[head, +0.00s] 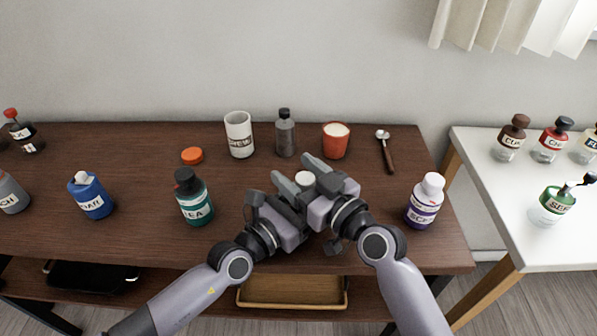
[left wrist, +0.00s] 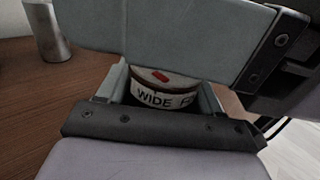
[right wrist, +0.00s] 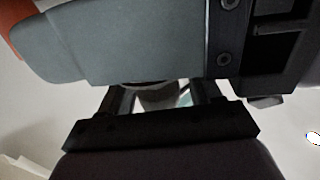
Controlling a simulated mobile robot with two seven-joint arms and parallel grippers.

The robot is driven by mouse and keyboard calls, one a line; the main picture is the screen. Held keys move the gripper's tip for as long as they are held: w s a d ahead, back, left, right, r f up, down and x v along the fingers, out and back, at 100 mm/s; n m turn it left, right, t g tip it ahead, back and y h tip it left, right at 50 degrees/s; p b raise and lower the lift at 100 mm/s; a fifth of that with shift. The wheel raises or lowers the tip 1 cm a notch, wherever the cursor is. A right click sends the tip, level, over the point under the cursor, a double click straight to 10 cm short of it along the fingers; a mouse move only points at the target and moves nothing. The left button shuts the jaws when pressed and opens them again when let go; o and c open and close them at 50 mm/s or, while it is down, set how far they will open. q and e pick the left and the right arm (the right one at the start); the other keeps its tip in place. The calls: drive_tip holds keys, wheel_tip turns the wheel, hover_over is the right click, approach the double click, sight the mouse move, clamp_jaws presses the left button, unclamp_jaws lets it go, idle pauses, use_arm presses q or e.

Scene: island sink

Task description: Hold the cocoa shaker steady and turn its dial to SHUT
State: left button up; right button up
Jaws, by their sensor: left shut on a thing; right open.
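The cocoa shaker shows in the head view as a pale round top (head: 305,178) between my two grippers; its body is mostly hidden. In the left wrist view its dial band (left wrist: 160,98) reads "WIDE" and the start of another word, with a red mark (left wrist: 160,76) on the top. My left gripper (head: 291,187) is shut on the shaker, a finger on each side. My right gripper (head: 318,176) is open, close over the shaker's top from the right. In the right wrist view a grey gripper part covers much of the picture, and the shaker is hard to make out.
Near my grippers stand a dark grey bottle (head: 286,138), a white mug (head: 239,136), a red cup (head: 335,144) and a teal bottle (head: 194,200). An orange lid (head: 192,156) lies at the left.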

drive_tip(key=c, duration=1)
drive_tip(key=shift+a+r+n+g+y, duration=0.15)
drive_tip(key=shift+n+g+y, duration=0.25)
drive_tip(key=shift+y, duration=0.1)
drive_tip(key=shift+s+a+n+g+y, duration=0.1)
drive_tip(key=shift+s+n+g+y, duration=0.05)
drive_tip(key=shift+n+g+y, duration=0.35)
drive_tip(key=shift+s+a+n+g+y, duration=0.1)
drive_tip(key=shift+n+g+y, duration=0.3)
drive_tip(key=shift+n+g, duration=0.15)
drive_tip(key=shift+f+n+g+y, duration=0.2)
drive_tip(key=shift+n+g+y, duration=0.4)
drive_tip(key=shift+g, duration=0.55)
drive_tip(key=shift+s+n+g+y, duration=0.15)
drive_tip(key=shift+n+g+y, duration=0.85)
drive_tip(key=shift+g, duration=0.7)
drive_tip(key=shift+s+n+g, duration=0.15)
drive_tip(key=shift+n+g, duration=1.1)
drive_tip(key=shift+g, duration=0.35)
drive_tip(key=shift+s+n+g, duration=0.1)
drive_tip(key=shift+n+g, duration=0.2)
drive_tip(key=shift+g, duration=0.1)
